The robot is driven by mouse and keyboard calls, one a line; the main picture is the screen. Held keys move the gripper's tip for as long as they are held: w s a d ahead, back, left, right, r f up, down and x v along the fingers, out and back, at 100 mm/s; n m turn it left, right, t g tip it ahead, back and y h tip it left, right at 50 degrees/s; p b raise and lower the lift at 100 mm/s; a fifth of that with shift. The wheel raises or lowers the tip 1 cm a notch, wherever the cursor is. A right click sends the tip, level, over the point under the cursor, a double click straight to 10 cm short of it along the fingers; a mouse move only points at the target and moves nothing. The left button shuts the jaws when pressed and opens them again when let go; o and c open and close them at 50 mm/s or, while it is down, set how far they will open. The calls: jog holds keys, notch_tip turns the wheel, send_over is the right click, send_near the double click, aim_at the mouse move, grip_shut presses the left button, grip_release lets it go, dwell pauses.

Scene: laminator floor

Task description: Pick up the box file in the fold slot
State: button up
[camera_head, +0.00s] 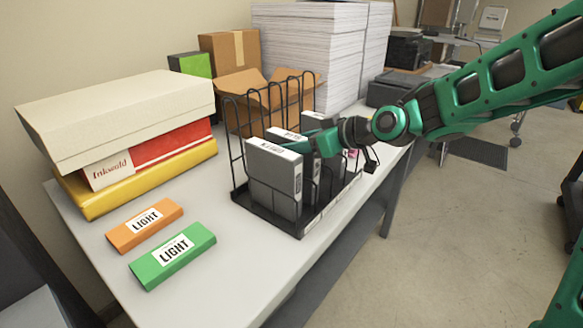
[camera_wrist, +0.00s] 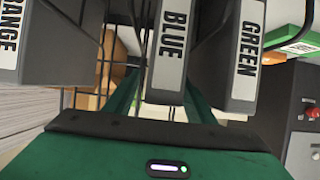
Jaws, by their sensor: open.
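Grey box files stand upright in a black wire rack (camera_head: 236,150) on the table. The front box file (camera_head: 272,172) shows whole in the head view; a second one (camera_head: 285,135) and a farther one (camera_head: 318,121) are partly hidden by my arm. In the wrist view, labels read BLUE on the middle file (camera_wrist: 167,75), GREEN on the file to its right (camera_wrist: 235,85), and ORANGE on the left file (camera_wrist: 50,65). My gripper (camera_wrist: 162,103) is open, its green fingers either side of the BLUE file's lower end in the picture. Contact cannot be told. Slot names are unreadable.
An orange LIGHT box (camera_head: 145,224) and a green LIGHT box (camera_head: 172,256) lie left of the rack. Boxes, including a large cream one (camera_head: 115,115), are stacked behind them. Paper stacks (camera_head: 310,50) stand behind the rack.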

jog(key=shift+w+a+f, duration=0.3)
jog(key=shift+w+a, duration=0.05)
jog(key=shift+a, duration=0.1)
grip_shut()
jog(key=shift+r, duration=0.1)
